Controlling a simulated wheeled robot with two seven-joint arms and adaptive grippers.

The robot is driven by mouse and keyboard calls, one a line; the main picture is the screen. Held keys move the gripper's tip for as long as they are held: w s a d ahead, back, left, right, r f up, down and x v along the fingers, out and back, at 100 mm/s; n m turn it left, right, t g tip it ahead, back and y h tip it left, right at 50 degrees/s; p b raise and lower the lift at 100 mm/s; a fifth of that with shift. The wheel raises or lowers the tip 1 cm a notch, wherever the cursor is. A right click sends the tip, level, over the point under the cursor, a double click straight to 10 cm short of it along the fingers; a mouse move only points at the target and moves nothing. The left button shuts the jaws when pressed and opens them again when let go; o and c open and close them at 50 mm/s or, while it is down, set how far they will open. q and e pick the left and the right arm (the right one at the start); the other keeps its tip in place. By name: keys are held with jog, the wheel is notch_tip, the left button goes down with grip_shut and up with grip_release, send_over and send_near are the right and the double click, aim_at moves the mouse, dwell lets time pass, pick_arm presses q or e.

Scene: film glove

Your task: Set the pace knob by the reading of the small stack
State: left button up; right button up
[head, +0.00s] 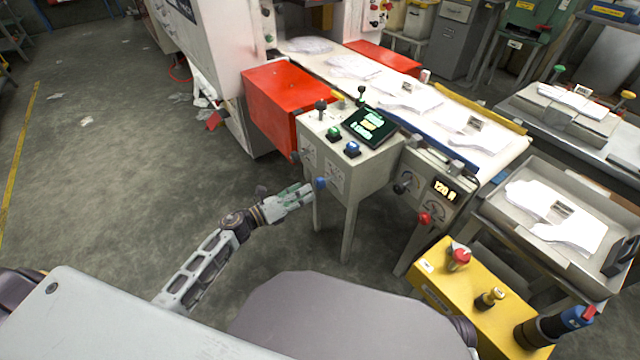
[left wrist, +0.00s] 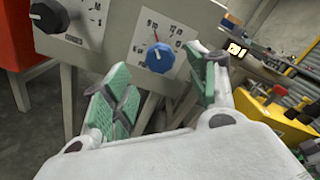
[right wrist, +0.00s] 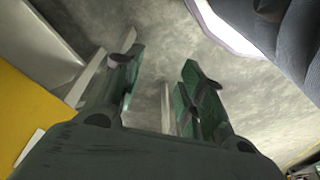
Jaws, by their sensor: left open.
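The blue knob (head: 320,182) sits on a white dial plate low on the grey console's front. In the left wrist view the blue knob (left wrist: 160,57) shows with a printed number scale and a red mark. My left gripper (head: 308,191) is open just in front of it. In the left wrist view its green-padded fingers (left wrist: 160,98) are spread, with the knob beyond and between them, apparently untouched. Several white flat stacks lie on the conveyor, one with a label (head: 475,124); I cannot tell which is the small stack. My right gripper (right wrist: 163,82) is open and empty above the floor.
The console has a dark screen (head: 370,125) with green and yellow text too small to read, and a black knob (left wrist: 48,15) left of the blue one. A yellow box (head: 470,315) stands at front right.

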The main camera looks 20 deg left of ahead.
aim_at(317, 185)
pick_arm(q)
jog(key=x, duration=0.2)
jog(key=shift+w+d, duration=0.2)
jog(key=shift+x, duration=1.15)
jog(key=shift+w+d, duration=0.4)
jog(key=shift+w, duration=0.15)
jog(key=shift+w+d+b, duration=0.3)
jog(key=shift+w+d, duration=0.05)
jog(key=shift+w, duration=0.1)
pick_arm(e)
jog(key=shift+w+a+r, duration=0.1)
jog(key=shift+a+r, duration=0.05)
jog(key=shift+r, duration=0.45)
pick_arm(q)
jog(key=c, duration=1.1)
pick_arm(e)
jog(key=shift+f, duration=0.1)
pick_arm(q)
jog(key=shift+o, duration=0.2)
